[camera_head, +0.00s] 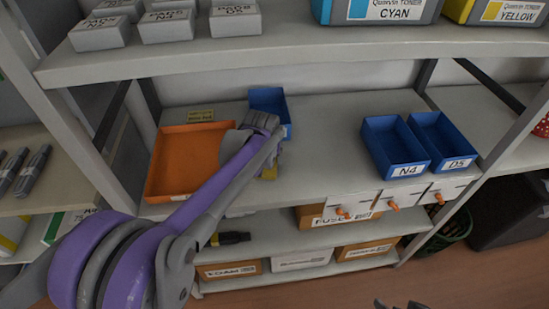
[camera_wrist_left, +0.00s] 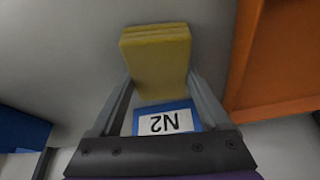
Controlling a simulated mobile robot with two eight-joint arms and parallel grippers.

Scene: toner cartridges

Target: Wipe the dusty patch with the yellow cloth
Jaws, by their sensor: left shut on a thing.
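My left gripper (camera_head: 268,158) is over the middle shelf, between the orange tray and the blue bins. In the left wrist view it is shut on the yellow cloth (camera_wrist_left: 155,58), a thick folded pad between its fingers. In the head view only a bit of the cloth (camera_head: 269,173) shows past my arm. I cannot make out a dusty patch; my arm hides part of the shelf. Dark tips at the bottom edge of the head view seem to be my right gripper (camera_head: 400,304), mostly cut off.
An orange tray (camera_head: 158,185) lies left of the gripper. A blue bin (camera_head: 268,98) stands behind it, marked N2 (camera_wrist_left: 163,122) in the wrist view. Blue bins N4 (camera_head: 375,137) and D5 (camera_head: 428,128) stand right. The shelf (camera_head: 322,135) is bare between. Another shelf (camera_head: 300,52) hangs above.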

